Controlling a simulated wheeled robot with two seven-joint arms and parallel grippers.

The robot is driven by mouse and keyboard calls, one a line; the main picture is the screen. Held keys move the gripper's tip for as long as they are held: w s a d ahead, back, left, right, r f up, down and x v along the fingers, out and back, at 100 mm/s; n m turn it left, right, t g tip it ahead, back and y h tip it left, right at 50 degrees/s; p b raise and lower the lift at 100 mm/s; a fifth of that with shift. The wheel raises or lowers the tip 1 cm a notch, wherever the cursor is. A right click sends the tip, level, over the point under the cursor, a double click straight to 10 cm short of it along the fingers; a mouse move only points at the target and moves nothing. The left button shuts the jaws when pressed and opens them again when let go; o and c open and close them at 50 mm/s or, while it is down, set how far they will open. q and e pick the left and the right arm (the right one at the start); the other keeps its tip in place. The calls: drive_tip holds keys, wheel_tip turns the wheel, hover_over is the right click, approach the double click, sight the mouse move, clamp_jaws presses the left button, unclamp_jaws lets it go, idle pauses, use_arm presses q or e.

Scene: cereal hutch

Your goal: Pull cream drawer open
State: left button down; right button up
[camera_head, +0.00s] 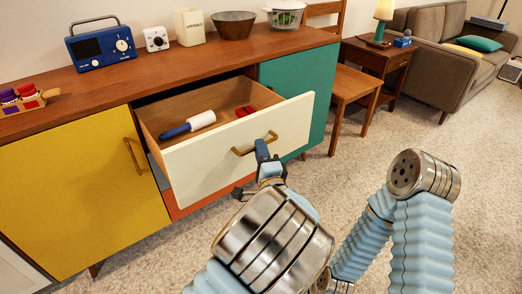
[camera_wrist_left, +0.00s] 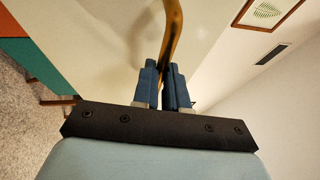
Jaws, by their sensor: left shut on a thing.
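The cream drawer (camera_head: 220,165) stands open from the wooden sideboard. In it lie a lint roller (camera_head: 190,125) with a blue handle and a small red object (camera_head: 245,111). The drawer's brass handle (camera_head: 240,151) is on its front. My left gripper (camera_head: 262,146) is shut on this handle at its right part. In the left wrist view, the two blue fingers (camera_wrist_left: 166,88) close around the brass handle (camera_wrist_left: 172,35). My right arm (camera_head: 420,180) is at the right; its fingers cannot be made out.
The sideboard has a yellow door (camera_head: 80,195) at left and a teal door (camera_head: 305,85) at right. On top stand a blue radio (camera_head: 101,47), a white clock (camera_head: 156,39), a cream canister (camera_head: 189,27) and a brown bowl (camera_head: 234,25). Carpet in front is clear.

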use_arm(q)
drive_tip(key=c, duration=1.2)
unclamp_jaws()
drive_tip(key=shift+o, duration=0.2)
drive_tip(key=b+v, duration=0.1)
drive_tip(key=v, duration=1.2)
drive_tip(key=shift+s, duration=0.4)
drive_tip(key=shift+d+f, duration=0.1)
drive_tip(key=shift+f, duration=0.1)
